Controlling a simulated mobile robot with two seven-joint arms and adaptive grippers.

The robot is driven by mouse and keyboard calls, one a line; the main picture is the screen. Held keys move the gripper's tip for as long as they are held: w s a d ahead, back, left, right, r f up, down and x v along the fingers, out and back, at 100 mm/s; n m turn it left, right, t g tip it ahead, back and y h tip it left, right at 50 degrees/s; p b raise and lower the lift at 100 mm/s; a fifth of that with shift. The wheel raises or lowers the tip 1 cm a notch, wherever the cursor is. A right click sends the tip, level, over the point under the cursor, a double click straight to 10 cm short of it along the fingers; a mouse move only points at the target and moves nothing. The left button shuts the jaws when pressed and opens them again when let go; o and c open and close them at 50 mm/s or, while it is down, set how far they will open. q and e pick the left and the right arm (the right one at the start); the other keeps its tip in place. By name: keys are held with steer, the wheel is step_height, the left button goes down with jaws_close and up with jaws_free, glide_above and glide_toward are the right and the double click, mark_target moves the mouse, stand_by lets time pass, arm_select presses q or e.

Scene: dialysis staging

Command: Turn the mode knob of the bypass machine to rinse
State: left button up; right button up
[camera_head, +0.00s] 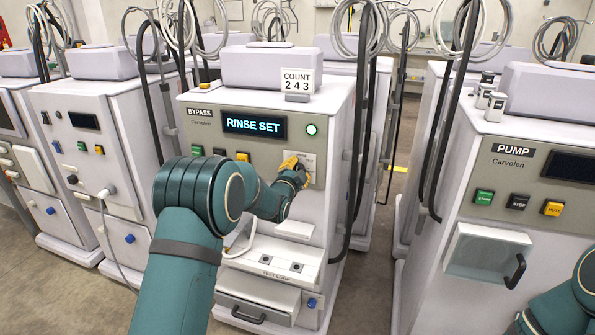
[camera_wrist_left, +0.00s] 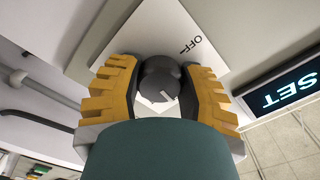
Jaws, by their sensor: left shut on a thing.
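The bypass machine (camera_head: 270,100) stands in the middle of the head view, with a "BYPASS" label. Its display (camera_head: 254,126) reads "RINSE SET", and a round light (camera_head: 311,129) beside it glows green. The dark mode knob (camera_wrist_left: 160,80) sits on a white plate (camera_wrist_left: 186,28) with the word "OFF" visible; other marks are hidden. My left gripper (camera_head: 296,166) reaches the plate, and its yellow fingers (camera_wrist_left: 160,85) are shut around the knob, one on each side. A pale pointer line shows on the knob. Only part of my right arm shows at the lower right, without its gripper.
The pump machine (camera_head: 520,160) stands to the right, and another Carvolen machine (camera_head: 90,150) to the left. A count card (camera_head: 297,80) reading 243 stands on the bypass machine. Dark hoses hang along its right side. A floor gap lies between the machines.

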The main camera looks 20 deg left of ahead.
stand_by(0.3)
arm_select(q)
steer(key=o, duration=1.2)
steer(key=s, duration=1.2)
steer(key=shift+a, duration=0.2)
